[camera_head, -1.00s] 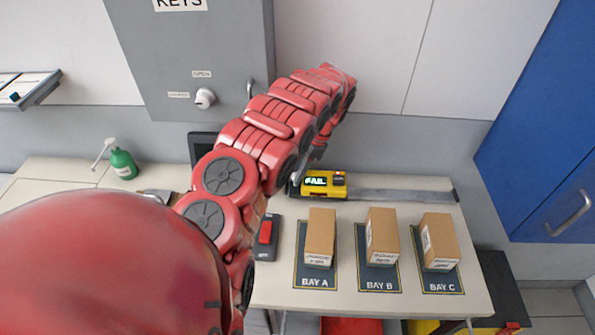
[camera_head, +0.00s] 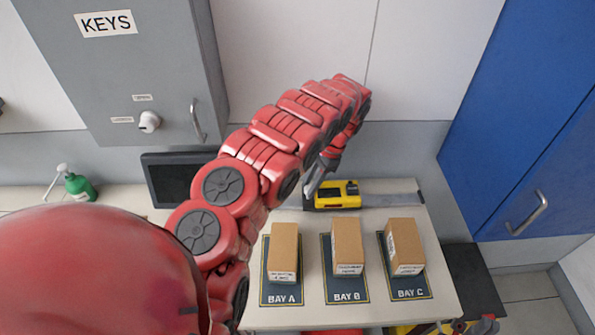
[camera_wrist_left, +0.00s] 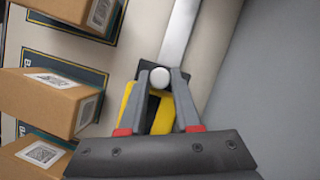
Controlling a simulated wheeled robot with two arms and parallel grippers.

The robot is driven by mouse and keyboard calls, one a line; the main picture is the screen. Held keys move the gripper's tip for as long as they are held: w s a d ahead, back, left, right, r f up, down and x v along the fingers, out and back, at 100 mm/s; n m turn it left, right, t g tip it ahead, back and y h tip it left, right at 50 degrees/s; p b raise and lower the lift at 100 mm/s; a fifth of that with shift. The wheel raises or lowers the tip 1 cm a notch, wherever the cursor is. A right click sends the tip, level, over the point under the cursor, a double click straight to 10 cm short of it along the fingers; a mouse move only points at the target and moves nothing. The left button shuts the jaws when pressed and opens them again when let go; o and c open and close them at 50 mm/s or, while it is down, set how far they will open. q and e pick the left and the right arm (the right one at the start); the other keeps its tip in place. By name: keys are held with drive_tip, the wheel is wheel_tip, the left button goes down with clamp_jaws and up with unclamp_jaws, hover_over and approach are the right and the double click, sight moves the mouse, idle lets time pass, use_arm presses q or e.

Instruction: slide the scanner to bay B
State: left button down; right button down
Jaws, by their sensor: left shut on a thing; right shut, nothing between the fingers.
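The yellow and black scanner (camera_head: 346,201) sits on the metal rail (camera_head: 392,199) at the back of the bench. It is roughly behind the bay B mat (camera_head: 346,297), with clear rail to its right. My left gripper (camera_head: 318,182) reaches down to the scanner's left part. In the left wrist view the gripper (camera_wrist_left: 160,82) is shut on a pale round knob (camera_wrist_left: 160,77) on the scanner (camera_wrist_left: 130,104), whose body is partly hidden by the fingers. My right gripper is not in view.
Boxes stand on the mats of bay A (camera_head: 283,250), bay B (camera_head: 347,245) and bay C (camera_head: 405,245), in front of the rail. A grey key cabinet (camera_head: 120,60) and a dark screen (camera_head: 175,180) are left. A blue cabinet (camera_head: 530,130) is right.

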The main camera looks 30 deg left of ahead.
use_arm(q)
drive_tip(key=shift+w+d+f+b, duration=0.1)
drive_tip(key=shift+w+d+b, duration=0.25)
drive_tip(key=shift+d, duration=0.35)
drive_tip(key=c, duration=0.9)
unclamp_jaws()
